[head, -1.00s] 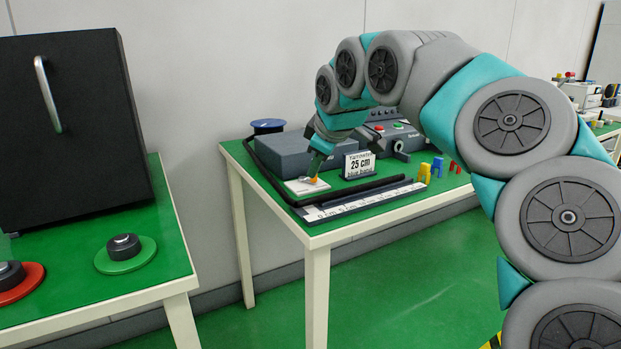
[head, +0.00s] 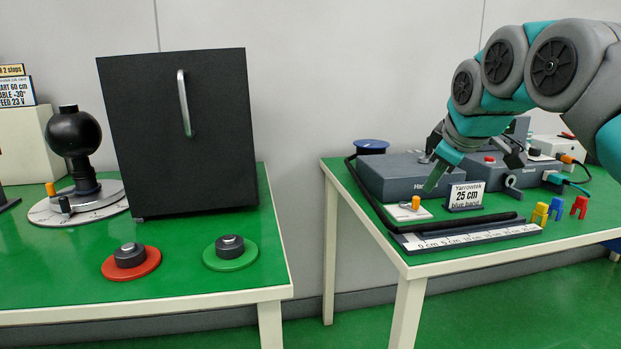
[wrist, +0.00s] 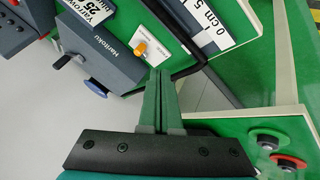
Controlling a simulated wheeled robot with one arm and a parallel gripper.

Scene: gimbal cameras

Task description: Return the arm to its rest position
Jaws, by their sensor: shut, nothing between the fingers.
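My arm reaches in from the right edge of the head view, bent over the right-hand table (head: 415,270). My gripper (head: 432,185) points down and to the left over that table, near a white card with an orange peg (head: 416,203). In the wrist view the two green fingers of my gripper (wrist: 160,75) lie side by side, shut and empty. The orange peg (wrist: 140,47) on its white plate shows just left of the fingertips. Whether the fingertips are clear of the table things is hard to tell.
Grey boxes (head: 400,177), a "25 cm" sign (head: 466,196), a ruler (head: 470,236) and coloured clips (head: 556,208) stand around my gripper. A gap separates the tables.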

